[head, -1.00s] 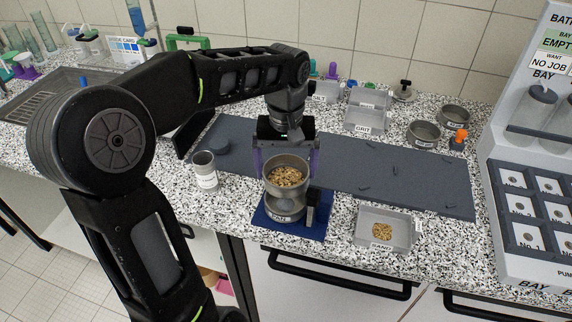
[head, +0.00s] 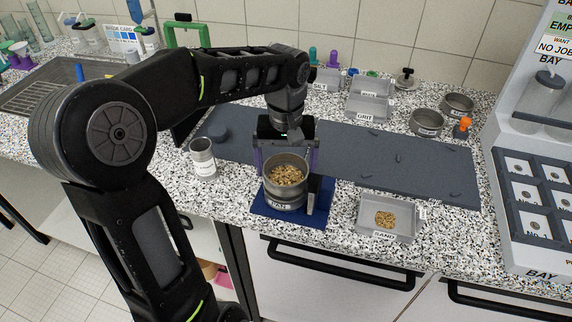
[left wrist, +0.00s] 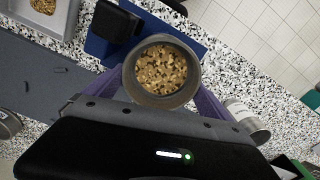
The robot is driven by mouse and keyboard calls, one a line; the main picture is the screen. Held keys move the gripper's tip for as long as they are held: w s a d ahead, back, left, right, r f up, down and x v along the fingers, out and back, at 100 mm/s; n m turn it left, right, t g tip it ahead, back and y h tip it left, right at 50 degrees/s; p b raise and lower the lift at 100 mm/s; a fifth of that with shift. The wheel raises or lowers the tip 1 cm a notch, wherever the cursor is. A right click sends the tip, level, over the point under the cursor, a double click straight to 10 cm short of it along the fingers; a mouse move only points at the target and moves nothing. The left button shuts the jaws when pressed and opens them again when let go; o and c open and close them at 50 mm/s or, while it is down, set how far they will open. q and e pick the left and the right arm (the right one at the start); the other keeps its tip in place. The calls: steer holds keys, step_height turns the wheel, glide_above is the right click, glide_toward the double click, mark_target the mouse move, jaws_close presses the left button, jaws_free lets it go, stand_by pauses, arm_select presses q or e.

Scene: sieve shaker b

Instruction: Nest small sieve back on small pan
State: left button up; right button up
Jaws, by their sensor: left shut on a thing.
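The small sieve (head: 286,171) is a grey round cup with tan grains in it. It sits upright, low over the small pan (head: 284,200), which stands on the blue mat (head: 304,217). No gap shows between them, but I cannot tell whether the sieve is fully seated. My left gripper (head: 287,160) is shut on the sieve from behind, its purple fingers on either side of the wall. The left wrist view shows the sieve (left wrist: 162,99) from above between the fingers (left wrist: 163,92); the pan is hidden there. My right gripper is not in view.
A black post (head: 314,194) stands on the mat close right of the pan. A grey tray with grains (head: 368,212) lies to the right, a grey-white cup (head: 203,158) to the left. Two round pans (head: 428,122) (head: 457,104) stand at the back right. The dark bench mat (head: 400,170) is mostly clear.

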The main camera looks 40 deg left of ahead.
arm_select(q)
steer(key=shift+f+b, duration=0.45)
steer(key=shift+f, duration=0.25)
stand_by(0.9)
steer(key=o, duration=1.2)
steer(key=shift+r, duration=0.1)
steer(key=shift+r+p, duration=2.75)
steer(key=shift+r, duration=0.7)
